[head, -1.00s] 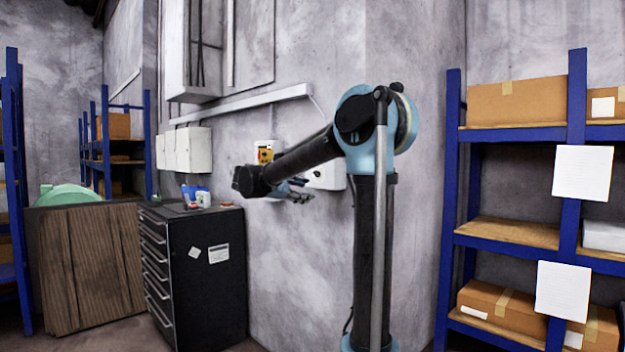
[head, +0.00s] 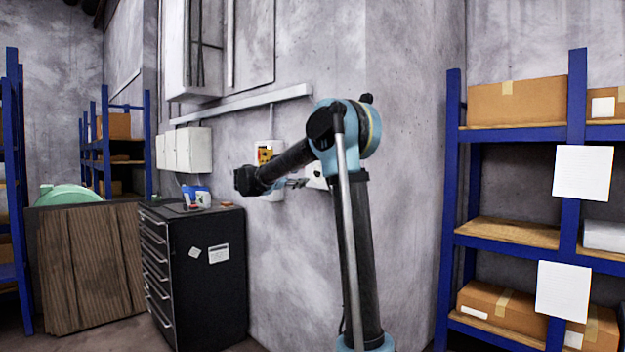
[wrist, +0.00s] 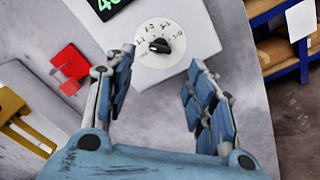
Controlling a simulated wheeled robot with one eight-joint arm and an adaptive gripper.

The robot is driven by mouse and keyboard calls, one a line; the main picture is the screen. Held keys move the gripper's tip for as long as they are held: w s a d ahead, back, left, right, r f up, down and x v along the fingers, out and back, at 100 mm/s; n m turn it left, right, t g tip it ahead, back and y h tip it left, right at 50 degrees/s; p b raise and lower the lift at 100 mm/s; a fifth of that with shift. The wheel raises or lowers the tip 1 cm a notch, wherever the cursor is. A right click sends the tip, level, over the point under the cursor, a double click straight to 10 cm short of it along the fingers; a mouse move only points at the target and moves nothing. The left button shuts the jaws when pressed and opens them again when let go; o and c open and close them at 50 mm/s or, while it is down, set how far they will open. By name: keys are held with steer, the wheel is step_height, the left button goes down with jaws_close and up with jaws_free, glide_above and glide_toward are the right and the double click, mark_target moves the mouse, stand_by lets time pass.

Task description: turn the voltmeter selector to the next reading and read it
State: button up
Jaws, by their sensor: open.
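The voltmeter selector (wrist: 159,46) shows in the wrist view as a black knob on a round white dial with marks around its rim. It sits on a pale meter box (wrist: 200,28). Part of a dark display (wrist: 106,6) with green digits is cut off at the top edge, so its reading cannot be made out. My gripper (wrist: 160,70) is open and empty, its two blue fingers apart on either side below the knob. In the head view my gripper (head: 298,183) is by the wall, and the meter box (head: 316,177) is partly hidden by my arm.
A red part (wrist: 70,66) and a yellow part (wrist: 12,108) lie left of the meter in the wrist view. A black drawer cabinet (head: 208,275) stands left of my arm. A blue shelf rack (head: 453,200) stands at the right.

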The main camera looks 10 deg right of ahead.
mark_target(317, 174)
steer(key=x, duration=0.9)
steer(key=c, duration=1.1)
